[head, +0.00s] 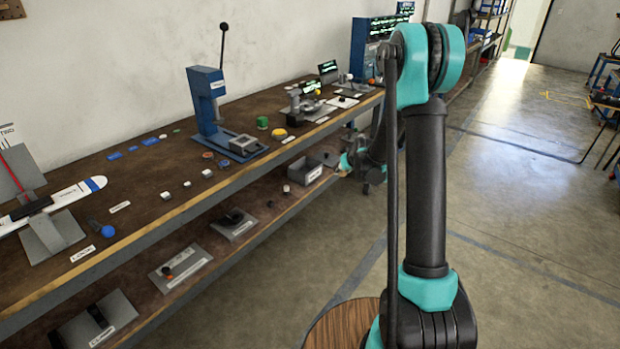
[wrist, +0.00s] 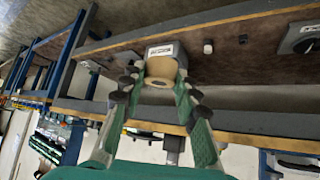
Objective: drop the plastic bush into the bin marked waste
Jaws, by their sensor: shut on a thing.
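My gripper (wrist: 158,86) is shut on the plastic bush (wrist: 163,68), a tan ring-shaped piece held between the fingertips. In the head view my gripper (head: 347,162) is at the right end of the lower shelf, partly hidden by my own arm. A grey open bin (head: 306,174) with a white label stands on that shelf, just left of my gripper. In the wrist view the bin (wrist: 178,50) shows directly beyond the bush, which overlaps part of it. The label is too small to read for certain. Whether the bush is over the bin's opening I cannot tell.
The upper bench (head: 140,222) overhangs the lower shelf and carries a blue press (head: 207,100) and small parts. A small white piece (head: 286,188) and a dark piece (head: 270,203) lie left of the bin. Open floor (head: 500,190) is to the right.

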